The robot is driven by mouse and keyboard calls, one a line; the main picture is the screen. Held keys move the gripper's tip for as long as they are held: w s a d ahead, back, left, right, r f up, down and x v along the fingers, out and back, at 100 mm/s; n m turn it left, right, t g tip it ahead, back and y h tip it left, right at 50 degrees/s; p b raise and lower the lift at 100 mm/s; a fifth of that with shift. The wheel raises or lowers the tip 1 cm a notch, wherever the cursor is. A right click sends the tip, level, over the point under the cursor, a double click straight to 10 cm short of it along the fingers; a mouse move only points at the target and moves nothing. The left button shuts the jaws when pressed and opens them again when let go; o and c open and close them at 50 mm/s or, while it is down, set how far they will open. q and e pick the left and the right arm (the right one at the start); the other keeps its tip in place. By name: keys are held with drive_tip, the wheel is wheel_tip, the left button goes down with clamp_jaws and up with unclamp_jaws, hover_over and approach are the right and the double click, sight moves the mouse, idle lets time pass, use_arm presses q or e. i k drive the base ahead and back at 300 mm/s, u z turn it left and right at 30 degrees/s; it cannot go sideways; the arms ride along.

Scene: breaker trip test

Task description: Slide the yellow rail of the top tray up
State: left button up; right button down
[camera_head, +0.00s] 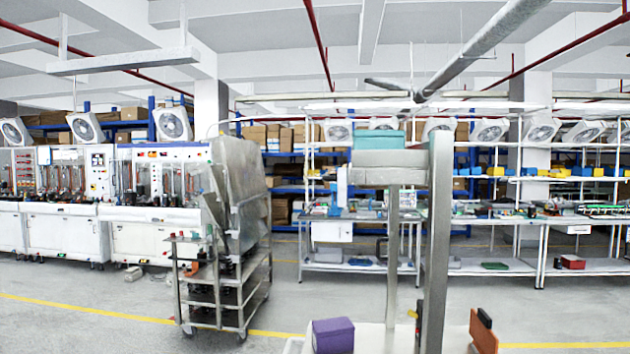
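A metal trolley (262,285) with several shelves stands on the floor left of the middle, some way off. Dark items sit on its shelves, and large grey metal panels (240,185) stand tilted at its top. A small orange item (195,268) shows at its upper left side. I cannot make out a top tray with a yellow rail on it or elsewhere; at this distance such a part is too small to tell. Neither of my grippers is in view.
A white surface (375,338) with a purple box (333,335) and a grey upright frame is close in front, with an orange block (483,333) at its right. White test benches (155,235) line the left; shelved workbenches (355,267) stand behind. Floor around the trolley is mostly clear.

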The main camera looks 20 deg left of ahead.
sight(328, 177)
drive_tip(key=u, duration=1.6)
drive_tip(key=i, duration=1)
drive_tip(key=z, duration=1.8)
